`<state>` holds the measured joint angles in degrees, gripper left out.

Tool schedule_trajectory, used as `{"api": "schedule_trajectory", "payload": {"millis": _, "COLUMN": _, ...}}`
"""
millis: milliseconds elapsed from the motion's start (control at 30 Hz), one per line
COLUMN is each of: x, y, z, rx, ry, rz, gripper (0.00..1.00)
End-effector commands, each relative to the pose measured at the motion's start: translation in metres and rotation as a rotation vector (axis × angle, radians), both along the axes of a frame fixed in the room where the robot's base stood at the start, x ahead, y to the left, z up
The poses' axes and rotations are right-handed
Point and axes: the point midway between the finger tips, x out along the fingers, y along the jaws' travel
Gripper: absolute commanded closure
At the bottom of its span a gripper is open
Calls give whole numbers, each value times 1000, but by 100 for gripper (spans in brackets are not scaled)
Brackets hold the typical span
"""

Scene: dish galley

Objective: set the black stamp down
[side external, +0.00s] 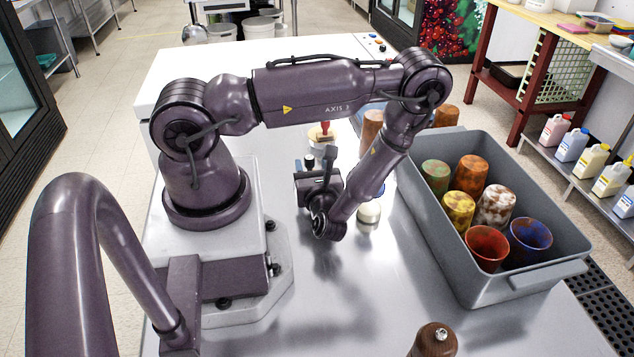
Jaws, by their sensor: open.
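My gripper (316,183) is low over the steel counter (330,290), in front of my base and left of the grey crate. It is open, but its fingertips are small and partly hidden by its own body. A small dark upright piece (309,161) shows just beyond the gripper; it may be the black stamp, though I cannot tell for sure. Whether it touches the counter or the fingers is hidden.
A red-handled stamp (326,130) stands farther back. A cream round object (369,211) is right of the gripper. A grey crate (440,240) at right holds several coloured cups. Brown cups stand behind it. A wooden mill (434,341) is at the front. The middle front counter is clear.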

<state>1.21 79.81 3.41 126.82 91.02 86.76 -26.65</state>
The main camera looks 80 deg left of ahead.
Motion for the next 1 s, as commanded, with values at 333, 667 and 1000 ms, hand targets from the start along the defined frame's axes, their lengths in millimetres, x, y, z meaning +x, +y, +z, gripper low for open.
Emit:
{"api": "schedule_trajectory", "payload": {"millis": 333, "x": 0, "y": -59, "z": 0, "rx": 0, "ry": 0, "rz": -2, "gripper": 50}}
{"api": "schedule_trajectory", "payload": {"millis": 667, "x": 0, "y": -66, "z": 0, "rx": 1, "ry": 1, "rz": 1, "gripper": 50}}
{"api": "schedule_trajectory", "payload": {"millis": 1000, "x": 1, "y": -66, "z": 4, "rx": 1, "ry": -5, "rz": 13, "gripper": 50}}
